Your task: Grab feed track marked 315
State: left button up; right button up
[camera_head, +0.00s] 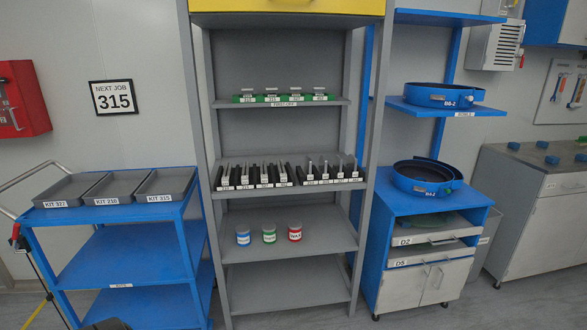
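Several black feed tracks stand side by side on the middle shelf of the grey rack, a group on the left (254,174) and a group on the right (332,170). Each has a small white label at its front. The label numbers are too small to read with certainty, so I cannot tell which track is marked 315. A sign on the wall (114,97) reads "NEXT JOB 315". Neither of my grippers is in view.
A blue cart at left (120,256) carries grey trays, including one labelled KIT 315 (166,184). Small green-based items (284,98) sit on the upper shelf, three jars (269,234) below the tracks. Blue bowls (444,95) stand at right. The lowest rack shelf is clear.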

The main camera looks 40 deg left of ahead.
aim_at(245, 174)
jog(key=z, duration=0.1)
jog(key=i, duration=1.25)
jog(key=u, duration=0.45)
jog(key=i, duration=0.85)
jog(key=u, duration=1.25)
jog(key=i, duration=0.7)
jog(key=u, duration=0.7)
